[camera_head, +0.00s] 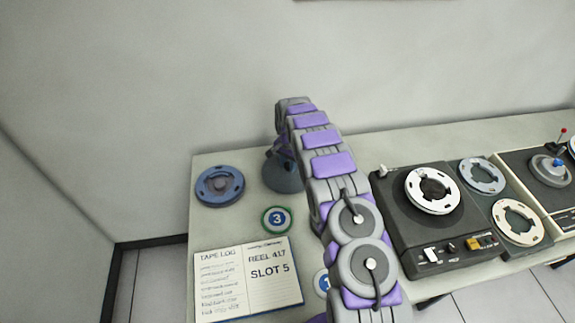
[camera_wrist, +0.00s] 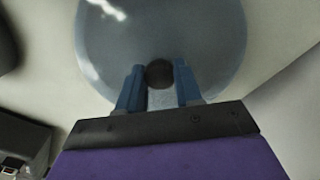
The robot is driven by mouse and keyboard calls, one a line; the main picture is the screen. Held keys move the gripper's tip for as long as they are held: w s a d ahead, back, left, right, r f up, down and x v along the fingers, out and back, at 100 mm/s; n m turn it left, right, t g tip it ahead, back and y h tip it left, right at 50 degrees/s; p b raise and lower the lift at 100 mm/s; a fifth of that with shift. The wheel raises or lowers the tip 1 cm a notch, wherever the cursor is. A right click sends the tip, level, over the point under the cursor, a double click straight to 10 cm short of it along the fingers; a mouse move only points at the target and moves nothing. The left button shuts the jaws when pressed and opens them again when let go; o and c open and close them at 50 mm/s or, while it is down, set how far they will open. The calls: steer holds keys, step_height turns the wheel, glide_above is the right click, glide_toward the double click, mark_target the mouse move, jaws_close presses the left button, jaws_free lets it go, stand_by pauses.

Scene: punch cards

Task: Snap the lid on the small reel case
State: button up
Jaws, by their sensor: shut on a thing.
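A grey-blue, glossy domed lid (camera_head: 284,178) is at the back of the table, partly behind my arm. In the wrist view the lid (camera_wrist: 160,35) fills the top middle, with a dark round knob (camera_wrist: 159,73) on it. My gripper (camera_wrist: 158,78) is shut on this knob, one blue finger on each side. In the head view my gripper (camera_head: 279,155) is above the lid and mostly hidden by the arm. A blue reel (camera_head: 207,187) lies flat to the left of the lid. I cannot tell whether a case base is under the lid.
An open tape log book (camera_head: 222,278) lies at the front left, with a round green-rimmed number 3 badge (camera_head: 277,219) behind it. A dark tape deck (camera_head: 405,225) with reels stands to the right. A wall is close behind the table (camera_head: 225,161).

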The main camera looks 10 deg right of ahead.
mark_target(287, 165)
steer(key=shift+d+r, duration=0.15)
steer(key=shift+r, duration=0.55)
steer(key=shift+a+r+p, duration=0.4)
steer(key=shift+r+p, duration=0.05)
steer(key=shift+r, duration=0.4)
steer(key=shift+d+r, duration=0.35)
steer(key=shift+r, duration=0.55)
steer(key=shift+r+p, duration=0.4)
steer(key=shift+r, duration=0.05)
steer(key=shift+a+r, duration=0.25)
steer(key=shift+r, duration=0.35)
steer(key=shift+s+d, duration=0.1)
steer(key=shift+d, duration=0.05)
